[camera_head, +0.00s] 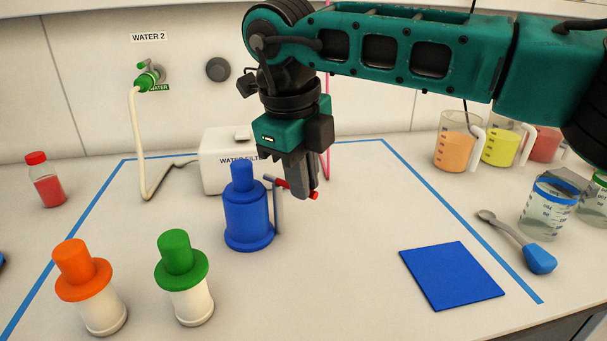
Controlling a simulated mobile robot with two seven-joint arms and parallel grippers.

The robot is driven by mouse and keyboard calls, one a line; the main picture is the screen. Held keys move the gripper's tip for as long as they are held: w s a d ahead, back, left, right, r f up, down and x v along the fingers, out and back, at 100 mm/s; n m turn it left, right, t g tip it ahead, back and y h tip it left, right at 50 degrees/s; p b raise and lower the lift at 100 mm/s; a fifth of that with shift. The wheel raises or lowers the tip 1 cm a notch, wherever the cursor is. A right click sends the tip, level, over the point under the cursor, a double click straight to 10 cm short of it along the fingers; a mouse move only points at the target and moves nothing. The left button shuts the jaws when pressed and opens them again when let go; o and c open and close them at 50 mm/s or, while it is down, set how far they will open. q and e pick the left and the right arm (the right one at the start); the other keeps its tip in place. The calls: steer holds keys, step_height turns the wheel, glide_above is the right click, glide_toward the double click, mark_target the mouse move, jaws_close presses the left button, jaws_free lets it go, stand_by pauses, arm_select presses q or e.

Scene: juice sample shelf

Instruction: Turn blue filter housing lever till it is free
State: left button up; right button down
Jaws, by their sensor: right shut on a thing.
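The blue filter housing (247,215) stands upright on the table, in front of the white water filter box (222,178). Its lever (279,207) is a grey upright bar at its right side, with a red handle (314,195) at the top pointing right. My right gripper (305,188) comes down from above and is shut on the red handle, just right of the housing. The fingers hide the middle of the handle. My left gripper is not in view.
An orange-topped filter (85,286) and a green-topped filter (184,277) stand front left. A blue square mat (452,275) and a spoon (539,260) lie to the right. Jugs of juice (456,147) stand back right. A hose (137,140) hangs from the wall tap.

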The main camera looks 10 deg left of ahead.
steer(key=c, duration=1.2)
jaws_free()
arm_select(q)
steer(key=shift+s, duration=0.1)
arm_select(e)
steer(key=shift+o, duration=0.2)
steer(key=shift+r, duration=0.1)
arm_select(q)
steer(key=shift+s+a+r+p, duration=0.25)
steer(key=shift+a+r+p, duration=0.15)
steer(key=shift+p, duration=0.75)
arm_select(e)
step_height(320, 180, up, 12)
steer(key=s+a, duration=0.1)
steer(key=s, duration=0.1)
steer(key=shift+s+r, duration=0.2)
steer(key=shift+r, duration=0.05)
